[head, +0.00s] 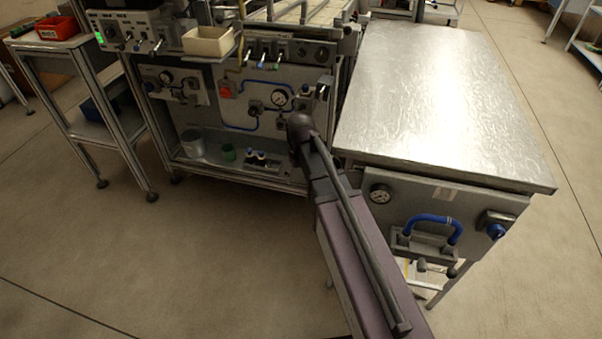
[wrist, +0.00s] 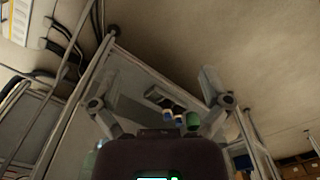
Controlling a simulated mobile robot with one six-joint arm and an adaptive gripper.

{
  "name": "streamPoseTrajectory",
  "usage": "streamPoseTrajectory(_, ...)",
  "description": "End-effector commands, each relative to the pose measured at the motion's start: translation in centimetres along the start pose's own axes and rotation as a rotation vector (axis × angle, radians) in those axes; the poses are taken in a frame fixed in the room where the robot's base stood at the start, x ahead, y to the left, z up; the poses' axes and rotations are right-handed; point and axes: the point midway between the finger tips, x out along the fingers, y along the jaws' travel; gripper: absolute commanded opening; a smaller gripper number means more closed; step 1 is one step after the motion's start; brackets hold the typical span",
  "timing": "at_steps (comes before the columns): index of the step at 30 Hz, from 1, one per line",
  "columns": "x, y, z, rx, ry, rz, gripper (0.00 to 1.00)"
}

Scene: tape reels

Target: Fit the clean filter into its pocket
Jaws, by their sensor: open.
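My gripper (wrist: 158,88) is open in the wrist view, with its two fingers wide apart and nothing between them. Beyond the fingers is a small dark holder (wrist: 159,97) with blue-tipped parts and a green object (wrist: 193,119) beside it. In the head view a small dark stand (head: 262,160) with pale and blue parts sits on the lower shelf of the panel bench, near a green cup (head: 228,153). I cannot tell which part is the clean filter, or where its pocket is. My fingers are hidden in the head view behind my arm.
The panel (head: 245,85) above the shelf carries gauges, blue hoses and a red block. A grey bucket (head: 192,146) stands on the shelf's left. A metal-topped cabinet (head: 430,95) with a blue handle (head: 434,225) is at right. Open floor (head: 150,270) lies in front.

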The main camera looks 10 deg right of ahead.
Motion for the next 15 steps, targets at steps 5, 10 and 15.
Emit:
streamPoseTrajectory(5,1.9,-0.5,0.5,0.0,0.0,0.0,0.97)
streamPoseTrajectory(10,3.0,-0.8,0.7,0.0,0.0,0.0,0.97)
streamPoseTrajectory(15,3.6,-1.0,0.9,0.0,0.0,0.0,0.97)
